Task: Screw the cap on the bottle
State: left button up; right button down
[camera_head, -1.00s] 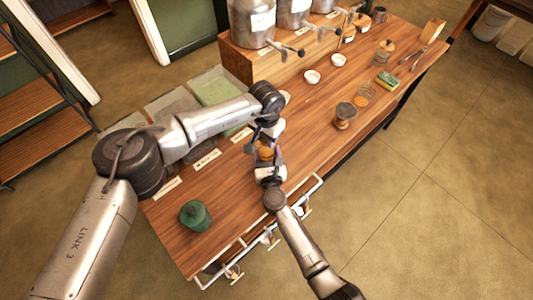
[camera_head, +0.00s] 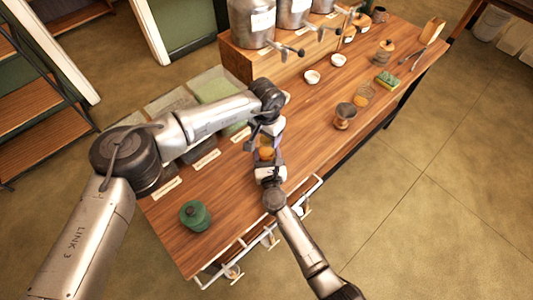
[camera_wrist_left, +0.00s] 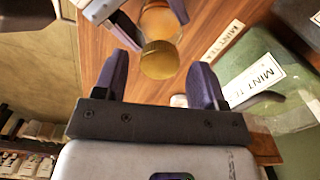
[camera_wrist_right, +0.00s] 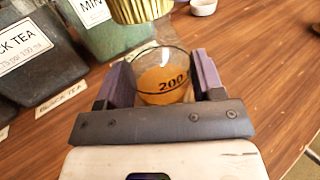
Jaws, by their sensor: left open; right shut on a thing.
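The bottle (camera_wrist_right: 165,82) is clear glass with orange liquid and a "200" mark. My right gripper (camera_wrist_right: 163,76) is shut on it, one finger on each side. The bottle also shows small in the head view (camera_head: 266,153). The ribbed gold cap (camera_wrist_left: 159,60) is above the bottle and also shows at the top of the right wrist view (camera_wrist_right: 140,9). In the head view, the arms partly hide the bottle and cap.
Label cards and bins stand along the left of the wooden counter (camera_head: 225,205). A white rail (camera_head: 258,232) runs along the near edge.

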pick_arm(q)
jog(key=shift+r, duration=1.8)
jog(key=shift+c, duration=0.3)
